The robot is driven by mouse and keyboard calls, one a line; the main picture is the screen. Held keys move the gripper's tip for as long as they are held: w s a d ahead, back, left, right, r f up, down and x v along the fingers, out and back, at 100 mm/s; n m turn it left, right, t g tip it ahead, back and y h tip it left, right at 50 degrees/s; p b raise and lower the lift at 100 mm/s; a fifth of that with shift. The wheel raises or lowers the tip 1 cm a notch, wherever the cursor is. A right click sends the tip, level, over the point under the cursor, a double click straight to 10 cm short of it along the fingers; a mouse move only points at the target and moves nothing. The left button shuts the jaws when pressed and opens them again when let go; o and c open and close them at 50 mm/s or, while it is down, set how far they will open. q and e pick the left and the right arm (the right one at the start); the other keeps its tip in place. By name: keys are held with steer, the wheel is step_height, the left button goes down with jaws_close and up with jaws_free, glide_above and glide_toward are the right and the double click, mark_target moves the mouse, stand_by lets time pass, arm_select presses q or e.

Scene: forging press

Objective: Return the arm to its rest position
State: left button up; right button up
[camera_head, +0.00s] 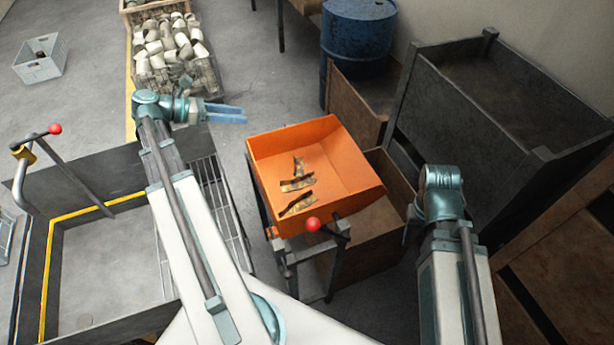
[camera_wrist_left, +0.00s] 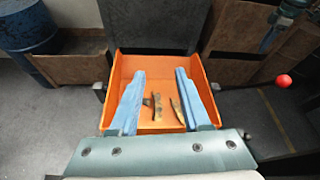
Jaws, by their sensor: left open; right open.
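My left arm (camera_head: 182,205) reaches forward in the head view. Its gripper (camera_head: 241,114) is open and empty, with blue fingers pointing right, beyond the back left of the orange tray (camera_head: 345,153). In the left wrist view the open fingers (camera_wrist_left: 160,75) frame the tray, with nothing between them. My right arm (camera_head: 455,270) is folded at the right in the head view, where its gripper is hidden. Blue fingers of the right gripper (camera_wrist_left: 269,40) show small at the upper right of the left wrist view, apart from the tray.
Several brown metal pieces (camera_head: 297,184) lie in the tray. A red-knobbed lever (camera_head: 313,224) stands at its front. A dark bin (camera_head: 500,90) and blue drum (camera_head: 358,40) stand behind. A crate of pale cylinders (camera_head: 172,48) is at the back left. Grey floor (camera_head: 255,70) is clear between.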

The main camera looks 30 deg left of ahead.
stand_by(0.6)
arm_select(q)
steer(key=w+d+f+m+g+y+b, duration=0.15)
steer(key=d+f+m+g, duration=0.35)
steer(key=d, duration=0.6)
steer(key=w+d+f+m+g+y+b, duration=0.15)
steer(key=d+f+m, duration=0.45)
steer(key=d, duration=0.6)
steer(key=s+d+f+m+g+y, duration=0.1)
steer(key=s+d+f+m+y, duration=0.2)
steer(key=d+m, duration=0.7)
steer(key=s+d+f+m+g+y+b, duration=0.1)
steer(key=s+d+f+m+y, duration=0.3)
steer(key=d+m, duration=0.5)
steer(key=s+m+g+y, duration=0.1)
steer(key=m, duration=0.1)
steer(key=shift+d+m+b, duration=0.3)
steer(key=shift+d+m, duration=0.1)
